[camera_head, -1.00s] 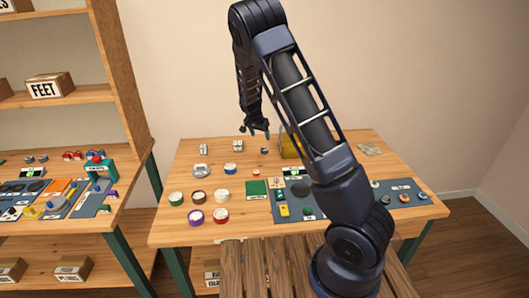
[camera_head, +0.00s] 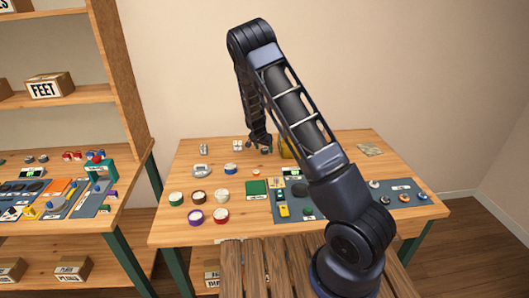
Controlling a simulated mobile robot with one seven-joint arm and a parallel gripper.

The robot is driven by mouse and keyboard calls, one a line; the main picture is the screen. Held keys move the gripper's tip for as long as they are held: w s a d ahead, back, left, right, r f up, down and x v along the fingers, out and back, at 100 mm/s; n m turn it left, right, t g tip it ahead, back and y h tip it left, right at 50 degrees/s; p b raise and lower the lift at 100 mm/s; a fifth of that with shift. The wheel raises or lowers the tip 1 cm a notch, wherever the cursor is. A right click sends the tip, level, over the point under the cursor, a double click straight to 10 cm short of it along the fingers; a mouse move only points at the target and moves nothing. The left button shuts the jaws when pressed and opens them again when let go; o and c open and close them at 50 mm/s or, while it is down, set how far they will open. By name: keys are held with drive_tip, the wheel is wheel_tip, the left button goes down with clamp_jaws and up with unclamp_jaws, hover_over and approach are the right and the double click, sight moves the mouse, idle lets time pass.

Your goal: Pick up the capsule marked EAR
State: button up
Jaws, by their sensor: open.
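My gripper (camera_head: 259,150) is low over the back middle of the wooden table (camera_head: 170,230), with its fingers pointing down and open. In the earlier view a small dark round item lay on the table there; it is now mostly hidden by my gripper. I cannot read EAR on any item at this size, so I cannot tell which thing is the capsule. I cannot tell whether my fingers touch anything.
A yellow block (camera_head: 285,149) stands just right of my gripper, partly behind my arm. White items (camera_head: 237,146) stand just left. Several round tins (camera_head: 198,197), a green square (camera_head: 256,188) and a grey mat (camera_head: 280,215) lie nearer. A second bench (camera_head: 70,235) stands left.

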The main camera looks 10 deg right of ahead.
drive_tip(key=shift+f, duration=0.2)
drive_tip(key=c, duration=1.1)
